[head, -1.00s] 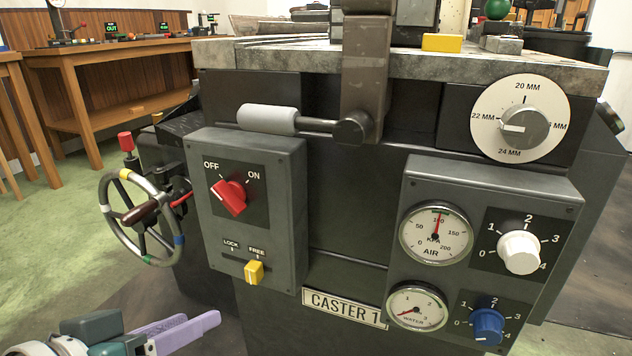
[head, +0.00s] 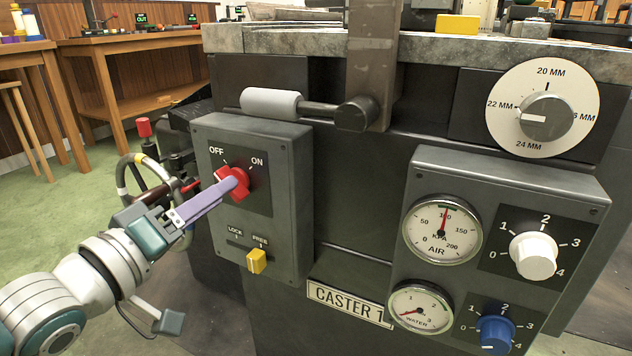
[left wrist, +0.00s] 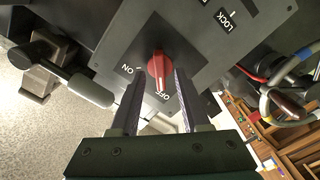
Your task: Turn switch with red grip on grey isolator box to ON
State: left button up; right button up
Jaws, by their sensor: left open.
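The grey isolator box (head: 287,205) stands at the left of the caster's front, with OFF and ON labels on a dark plate. Its switch with the red grip (head: 238,180) also shows in the left wrist view (left wrist: 160,66), where its white line points to OFF. My left gripper (head: 222,186) reaches in from the left, its lilac fingers at the grip. In the left wrist view the open fingers (left wrist: 159,78) lie one on each side of the red grip. Whether they touch it I cannot tell. My right gripper is not in view.
A yellow LOCK/FREE slider (head: 257,260) sits low on the box at FREE. A lever with a light grey handle (head: 270,102) crosses just above the box. A handwheel (head: 135,175) stands at the left, partly behind my arm. Gauges and knobs fill the right panel (head: 440,172).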

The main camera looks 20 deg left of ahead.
pick_arm(q)
jog(key=shift+w, duration=0.85)
grip_shut()
